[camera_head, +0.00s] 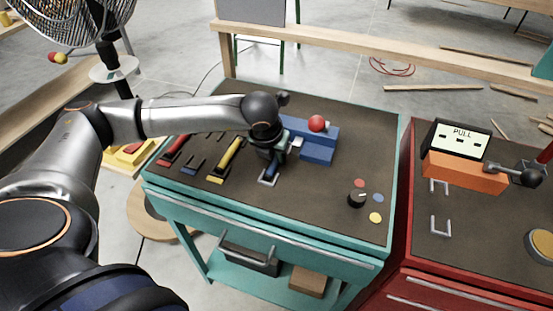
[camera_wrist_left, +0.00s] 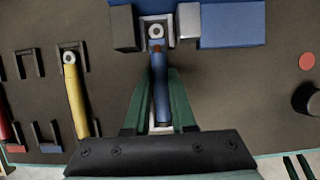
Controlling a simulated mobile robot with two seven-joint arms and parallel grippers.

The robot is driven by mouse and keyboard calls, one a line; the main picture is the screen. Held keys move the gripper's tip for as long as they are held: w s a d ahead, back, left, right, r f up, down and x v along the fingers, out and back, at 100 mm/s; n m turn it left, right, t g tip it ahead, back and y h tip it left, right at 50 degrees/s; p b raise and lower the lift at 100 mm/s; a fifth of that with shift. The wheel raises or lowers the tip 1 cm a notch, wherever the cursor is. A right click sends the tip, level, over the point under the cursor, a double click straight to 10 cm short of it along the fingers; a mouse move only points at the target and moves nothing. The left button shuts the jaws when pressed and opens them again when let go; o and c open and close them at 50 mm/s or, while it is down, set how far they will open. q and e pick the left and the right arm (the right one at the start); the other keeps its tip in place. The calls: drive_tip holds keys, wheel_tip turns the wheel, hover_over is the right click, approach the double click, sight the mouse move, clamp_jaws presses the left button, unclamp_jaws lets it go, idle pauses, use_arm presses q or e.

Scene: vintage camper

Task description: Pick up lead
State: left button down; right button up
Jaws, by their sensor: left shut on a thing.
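A blue lead (camera_wrist_left: 161,92) with a grey ring end (camera_wrist_left: 156,31) lies between the fingers of my left gripper (camera_wrist_left: 160,75) in the left wrist view. The gripper is shut on it. The ring end is in a grey socket beside the blue block (camera_wrist_left: 232,25). In the head view my left gripper (camera_head: 271,158) points down over the workbench, and part of the blue lead (camera_head: 272,172) shows under it. A yellow lead (camera_head: 228,156) and a red lead (camera_head: 175,151) lie to its left; the yellow one (camera_wrist_left: 76,95) also shows in the wrist view. My right gripper is out of view.
A red ball (camera_head: 317,123) sits on the blue block. A black knob (camera_head: 357,198) and coloured discs are at the bench's right. A red cabinet (camera_head: 400,200) with an orange PULL box (camera_head: 463,172) stands further right. The bench front is clear.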

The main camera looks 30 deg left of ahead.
sight(275, 161)
use_arm(q)
drive_tip(key=shift+r, duration=0.15)
idle(0.4)
drive_tip(key=shift+r, duration=0.2)
drive_tip(key=v, duration=0.3)
drive_tip(key=shift+w+r, duration=0.2)
drive_tip(key=shift+w, duration=0.1)
drive_tip(key=s+d+r+b, duration=0.2)
drive_tip(key=s+d+r, duration=0.1)
drive_tip(key=s+r, duration=0.6)
drive_tip(key=s, duration=0.4)
drive_tip(key=shift+d, duration=0.1)
